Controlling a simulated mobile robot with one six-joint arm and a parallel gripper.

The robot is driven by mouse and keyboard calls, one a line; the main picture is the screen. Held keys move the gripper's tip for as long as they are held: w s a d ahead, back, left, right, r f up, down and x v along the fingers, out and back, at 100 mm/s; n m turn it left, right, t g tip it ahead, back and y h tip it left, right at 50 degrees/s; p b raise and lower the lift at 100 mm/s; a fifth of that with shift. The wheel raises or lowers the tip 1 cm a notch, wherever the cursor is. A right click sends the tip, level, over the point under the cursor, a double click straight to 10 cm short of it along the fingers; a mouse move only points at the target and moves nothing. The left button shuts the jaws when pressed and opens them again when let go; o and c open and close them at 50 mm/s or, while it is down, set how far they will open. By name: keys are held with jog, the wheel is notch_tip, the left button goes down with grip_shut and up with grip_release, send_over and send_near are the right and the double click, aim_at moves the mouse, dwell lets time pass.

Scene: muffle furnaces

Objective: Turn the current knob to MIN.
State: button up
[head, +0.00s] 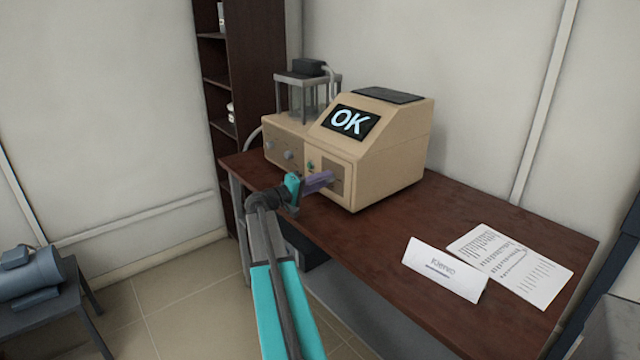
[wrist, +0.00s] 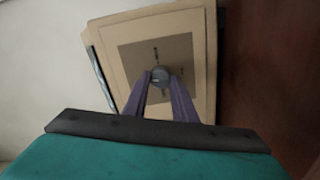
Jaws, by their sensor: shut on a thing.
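The current knob (wrist: 160,74) is a small grey round knob on a dark square panel (wrist: 178,52) in the wrist view. The marks around it are too small to read. My gripper (wrist: 161,84) has its two purple fingers on either side of the knob, shut on it. In the head view my gripper (head: 332,178) reaches the front panel of the beige machine (head: 390,150), whose screen (head: 351,122) reads "OK". The knob is hidden behind the fingers in the head view.
The machine stands on a dark brown table (head: 480,215). Two other knobs and a glass-sided unit (head: 308,92) are to its left. A white sign (head: 445,269) and a printed sheet (head: 512,265) lie at the right. The table between is clear.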

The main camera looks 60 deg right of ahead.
jog(key=n+p, duration=0.4)
jog(key=n, duration=0.5)
jog(key=n+p, duration=0.5)
jog(key=n, duration=0.5)
jog(key=shift+w+d+r+p, duration=0.1)
jog(key=shift+w+r+p, duration=0.05)
jog(key=shift+p, duration=0.15)
jog(key=shift+n, duration=0.4)
jog(key=o, duration=1)
jog(key=shift+o, duration=0.2)
jog(key=shift+f, duration=0.25)
jog(key=shift+a, duration=0.2)
